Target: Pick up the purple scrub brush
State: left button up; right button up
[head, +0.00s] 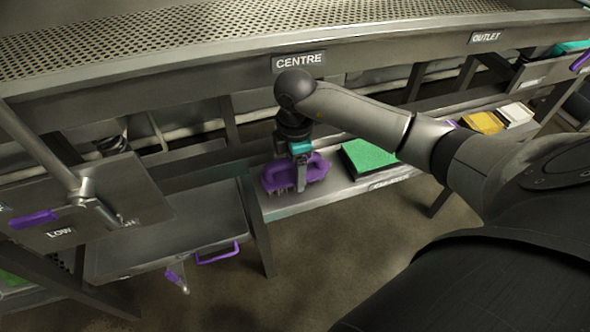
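The purple scrub brush (274,177) lies on the lower shelf under the CENTRE sign, with its bristles facing down. My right gripper (301,178) points down at the brush from above. One grey finger shows in front of the brush's handle; the other finger is hidden. I cannot tell whether the fingers press on the handle or stand open around it. My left gripper is not in view.
A green pad (369,157) sits on the shelf right of the brush. Yellow (482,122) and white (515,114) items lie farther right. The perforated deck (200,28) overhangs the shelf. A metal box with a purple handle (217,255) stands at lower left.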

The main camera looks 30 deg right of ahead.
jog(key=c, duration=0.9)
jog(key=shift+r, duration=0.1)
notch_tip(320, 180, up, 20)
jog(key=p, duration=0.3)
jog(key=o, duration=0.9)
jog(key=c, duration=0.6)
jog(key=shift+c, duration=0.2)
